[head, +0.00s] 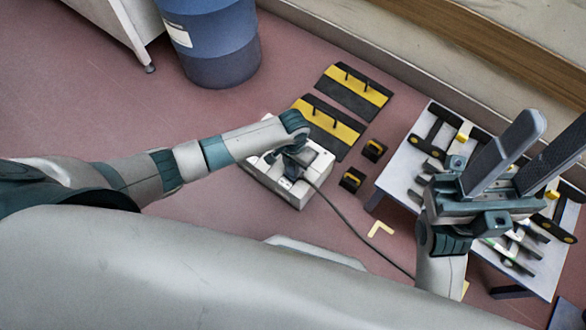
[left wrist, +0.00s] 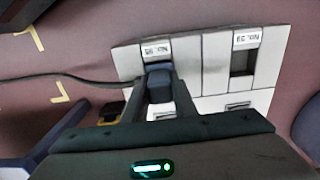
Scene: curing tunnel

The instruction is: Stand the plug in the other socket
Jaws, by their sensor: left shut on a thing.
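A white socket box (head: 258,173) stands on the floor; it also fills the middle of the left wrist view (left wrist: 214,72). My left gripper (head: 292,160) is over it, with its fingers (left wrist: 160,84) shut on the dark blue plug (left wrist: 158,70). The plug is at the left socket in the left wrist view; how deep it sits is hidden by the fingers. The other socket (left wrist: 243,62), to its right, is a dark empty opening. A dark cable (head: 345,222) runs off from the plug's side. My right gripper (head: 548,140) is open and empty over the bench.
A grey bench (head: 392,187) with black and yellow tools is at the right. Black and yellow plates (head: 345,108) and two small black blocks (head: 352,180) lie on the floor near the box. A blue drum (head: 218,50) stands behind. Floor at the left is clear.

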